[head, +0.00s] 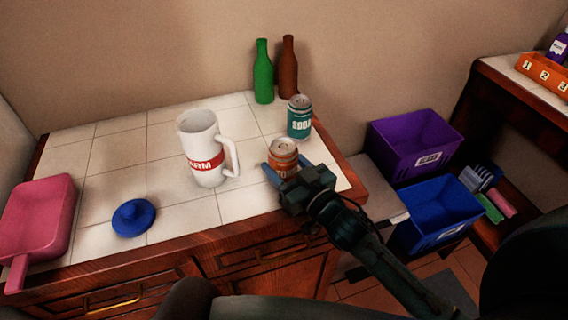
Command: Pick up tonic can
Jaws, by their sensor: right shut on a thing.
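The tonic can (284,152) is orange with a pale top and stands upright on the white tiled counter (170,221), near its right end. My right gripper (279,172) comes in from the lower right and is shut on the can, with a blue finger showing at the can's left side. The gripper hides the lower part of the can and much of its label. My left gripper is not in view.
A teal soda can (299,117) stands just behind the tonic can. A white mug (202,150) stands to the left. Green (263,75) and brown (288,70) bottles stand at the back. A blue lid (133,217) and pink scoop (40,222) lie left. Purple (415,143) and blue (437,215) bins are right.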

